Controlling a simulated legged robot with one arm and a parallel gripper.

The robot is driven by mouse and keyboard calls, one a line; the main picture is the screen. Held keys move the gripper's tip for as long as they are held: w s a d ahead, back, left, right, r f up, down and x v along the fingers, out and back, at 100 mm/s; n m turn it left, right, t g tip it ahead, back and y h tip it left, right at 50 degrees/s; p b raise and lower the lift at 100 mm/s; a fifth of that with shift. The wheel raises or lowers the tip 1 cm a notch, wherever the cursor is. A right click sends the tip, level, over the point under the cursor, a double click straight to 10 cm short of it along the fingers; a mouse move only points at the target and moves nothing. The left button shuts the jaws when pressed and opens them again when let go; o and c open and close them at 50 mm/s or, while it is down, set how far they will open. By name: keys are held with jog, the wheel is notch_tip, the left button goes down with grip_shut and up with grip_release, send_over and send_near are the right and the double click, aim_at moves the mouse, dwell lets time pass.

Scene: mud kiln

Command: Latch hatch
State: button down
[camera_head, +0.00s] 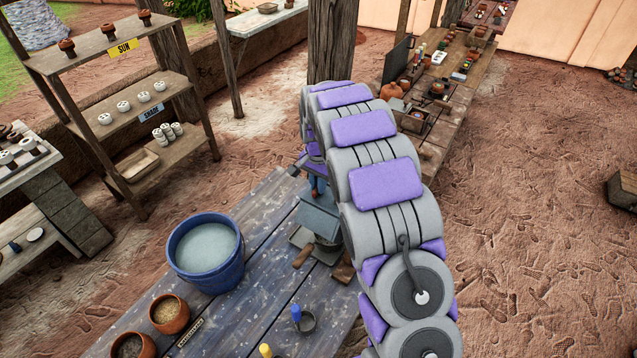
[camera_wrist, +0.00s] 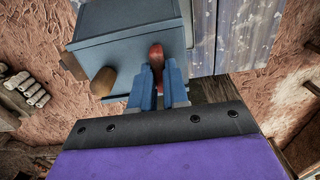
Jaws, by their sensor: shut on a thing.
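A grey-blue metal box (camera_head: 320,217) stands on the weathered plank table, left of my arm. In the wrist view, the box (camera_wrist: 125,50) fills the top, with a red handle (camera_wrist: 157,50) at its edge and a round wooden knob (camera_wrist: 103,82) at its lower left. My gripper (camera_wrist: 158,78) has its blue fingers shut on the red handle. In the head view only a bit of the gripper (camera_head: 316,186) shows above the box; my arm hides the rest. I cannot tell whether the hatch is latched.
A blue bucket (camera_head: 206,252) of pale liquid stands on the table (camera_head: 262,262), left of the box. Clay bowls (camera_head: 168,314) and a small dark cup (camera_head: 307,322) sit nearer. A wooden post (camera_head: 333,40) rises behind my arm. A shelf (camera_head: 130,100) stands at left.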

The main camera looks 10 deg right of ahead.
dwell(0.3)
jog(key=c, duration=1.1)
grip_release()
jog(key=shift+a, duration=0.1)
notch_tip(320, 180, up, 17)
jog(key=shift+w+r, duration=0.1)
jog(key=shift+r, duration=0.1)
jog(key=s+n+b, duration=0.4)
jog(key=s+b, duration=0.1)
jog(key=s, duration=1.7)
jog(key=s+f+n+b, duration=0.1)
jog(key=s+f, duration=0.2)
jog(key=s, duration=0.4)
jog(key=s+f+n+g+b, duration=0.1)
jog(key=s+f, duration=0.3)
jog(key=s, duration=0.4)
jog(key=s+f+n+b, duration=0.1)
jog(key=s+f+n, duration=0.2)
jog(key=s, duration=0.5)
jog(key=shift+s+f+g+b, duration=0.2)
jog(key=shift+f+g+b, duration=0.1)
jog(key=shift+f+g, duration=0.1)
